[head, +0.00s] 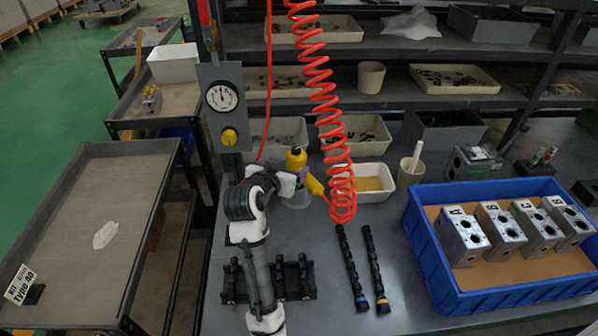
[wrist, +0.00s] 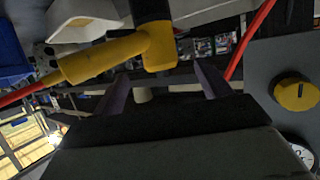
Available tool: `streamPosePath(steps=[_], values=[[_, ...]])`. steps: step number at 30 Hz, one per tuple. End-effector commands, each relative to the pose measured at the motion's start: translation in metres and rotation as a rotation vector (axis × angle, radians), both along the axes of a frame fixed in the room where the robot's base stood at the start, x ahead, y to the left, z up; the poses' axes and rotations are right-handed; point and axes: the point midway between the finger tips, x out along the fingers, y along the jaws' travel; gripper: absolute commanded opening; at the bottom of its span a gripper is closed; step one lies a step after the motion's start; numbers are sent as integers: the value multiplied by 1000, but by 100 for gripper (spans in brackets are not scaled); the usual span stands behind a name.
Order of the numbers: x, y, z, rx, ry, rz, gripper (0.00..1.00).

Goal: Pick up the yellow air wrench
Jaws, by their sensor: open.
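The yellow air wrench (head: 314,186) hangs in the middle of the head view, its handle slanting down right towards a coiled red hose (head: 322,85). In the wrist view, the wrench (wrist: 105,58) crosses the upper part with its yellow handle to the left and a black end at the top. My gripper (head: 292,182) is beside the wrench in the head view, where its fingertips are hard to make out. In the wrist view, my gripper (wrist: 162,75) is open, with its two fingers apart on either side of the wrench's head; I cannot tell whether they touch it.
A post with a gauge (head: 222,97) and yellow knob (head: 229,137) stands close left of my arm. A blue tray (head: 447,283) with several valve blocks is at right. Two black rods (head: 351,268) and a black rack (head: 298,280) lie on the bench. Shelves with bins stand behind.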

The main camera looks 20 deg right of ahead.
Motion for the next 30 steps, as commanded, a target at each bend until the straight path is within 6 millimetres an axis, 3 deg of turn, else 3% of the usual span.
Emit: streamPosePath(steps=[15,24,30], values=[[40,-37,-18,-1,0,0,76],[44,-39,-21,0,-1,2,76],[44,-39,-21,-1,-1,2,52]])
